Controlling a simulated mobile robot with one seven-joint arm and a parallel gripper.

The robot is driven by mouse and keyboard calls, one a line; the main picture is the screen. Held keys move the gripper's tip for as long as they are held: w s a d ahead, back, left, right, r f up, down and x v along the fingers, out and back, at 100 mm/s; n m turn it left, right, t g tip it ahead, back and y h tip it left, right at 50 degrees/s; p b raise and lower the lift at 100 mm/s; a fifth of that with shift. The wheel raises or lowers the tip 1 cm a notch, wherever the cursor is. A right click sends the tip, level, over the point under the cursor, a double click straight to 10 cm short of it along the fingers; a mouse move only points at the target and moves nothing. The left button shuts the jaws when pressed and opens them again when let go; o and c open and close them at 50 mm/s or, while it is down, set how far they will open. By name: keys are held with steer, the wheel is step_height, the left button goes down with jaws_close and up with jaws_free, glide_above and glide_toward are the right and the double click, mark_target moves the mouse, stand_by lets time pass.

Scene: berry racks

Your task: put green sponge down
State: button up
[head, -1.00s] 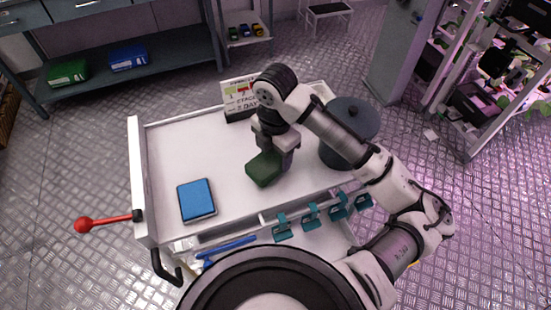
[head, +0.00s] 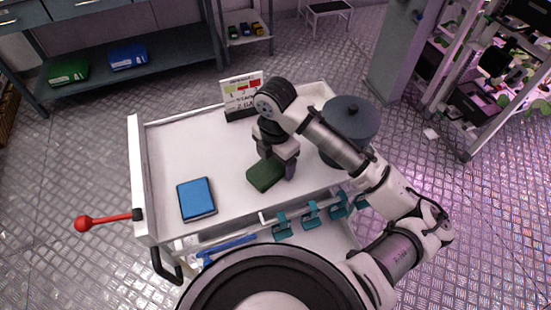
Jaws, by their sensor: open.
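The green sponge (head: 264,174) is a dark green block on the white top of the cart (head: 220,146), right of its middle. My gripper (head: 277,172) is right at the sponge, pointing down, with its fingers at the sponge's right side. The jaws are open. The near finger and the sponge overlap in the picture, so I cannot tell whether they still touch. The sponge's far right part is hidden by my gripper.
A sign (head: 242,92) stands at the back edge. A dark round-lidded container (head: 352,118) stands on the right, partly behind my arm. Teal clips (head: 311,214) line the front edge. The cart's left half is mostly clear.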

mark_target(275, 162)
step_height(275, 162, up, 12)
steer(key=shift+r+b, duration=0.25)
steer(key=shift+b, duration=0.2)
steer(key=shift+f, duration=0.1)
stand_by(0.5)
